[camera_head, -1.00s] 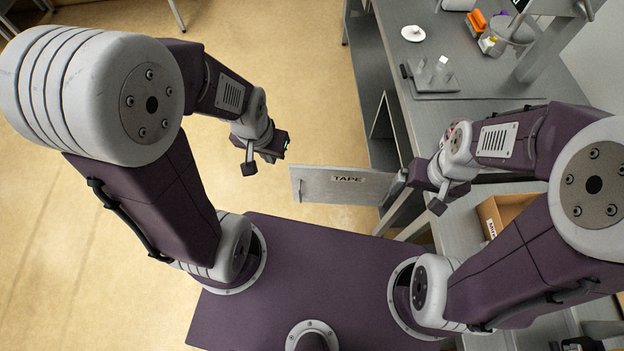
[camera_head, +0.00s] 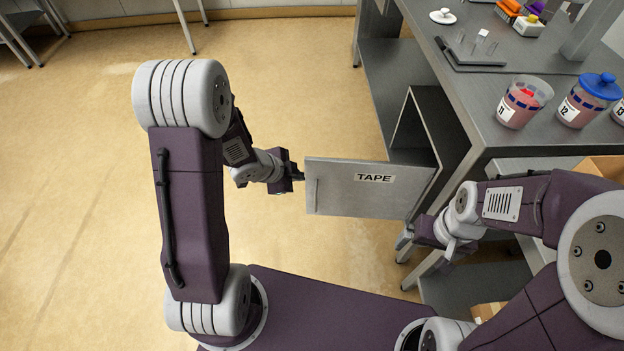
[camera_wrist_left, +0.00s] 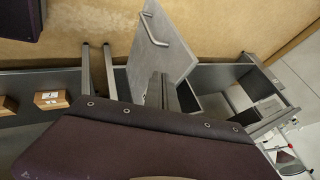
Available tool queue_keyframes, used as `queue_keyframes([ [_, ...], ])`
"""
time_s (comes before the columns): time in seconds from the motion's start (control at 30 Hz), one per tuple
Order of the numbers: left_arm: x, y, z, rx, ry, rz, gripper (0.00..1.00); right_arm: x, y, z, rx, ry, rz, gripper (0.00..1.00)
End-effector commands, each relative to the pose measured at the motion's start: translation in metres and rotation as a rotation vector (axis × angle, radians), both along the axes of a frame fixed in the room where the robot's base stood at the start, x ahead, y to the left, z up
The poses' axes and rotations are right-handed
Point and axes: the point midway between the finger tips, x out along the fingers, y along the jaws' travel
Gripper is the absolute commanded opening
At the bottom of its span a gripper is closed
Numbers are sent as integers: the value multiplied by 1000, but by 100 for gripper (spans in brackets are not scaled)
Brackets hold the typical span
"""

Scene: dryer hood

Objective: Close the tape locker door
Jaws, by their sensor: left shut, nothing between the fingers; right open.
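The grey tape locker door (camera_head: 350,200), labelled TAPE, stands swung open from the locker (camera_head: 424,135) under the bench. Its handle is near its free left edge. The wrist view also shows the door (camera_wrist_left: 172,62) with its bar handle at its upper end. My left gripper (camera_head: 299,175) is shut and empty at the door's free left edge. I cannot tell whether it touches the door. My right gripper (camera_head: 428,245) is near the hinge-side lower corner of the door; its fingers are hard to make out.
The steel bench (camera_head: 470,100) carries jars 11 (camera_head: 522,103) and 12 (camera_head: 588,102), a small grey stand (camera_head: 470,52) and a white lidded dish (camera_head: 442,16). A cardboard box (camera_head: 603,168) sits at the right. The floor left of the door is clear.

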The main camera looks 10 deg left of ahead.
Motion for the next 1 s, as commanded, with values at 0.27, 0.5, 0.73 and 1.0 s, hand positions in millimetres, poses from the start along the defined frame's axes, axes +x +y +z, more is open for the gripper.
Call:
queue_keyframes([
  [0.27,15,-10,-27,0,1,-2,0,0,0,-17,0,0,0,96],
  [0.5,43,-25,-70,1,1,-2,0,0,0,-41,0,0,0,96],
  [0.73,76,-26,-75,1,-1,1,0,0,0,-33,0,0,0,96],
  [1.0,92,-23,-77,1,0,2,0,0,0,-30,0,0,0,96],
])
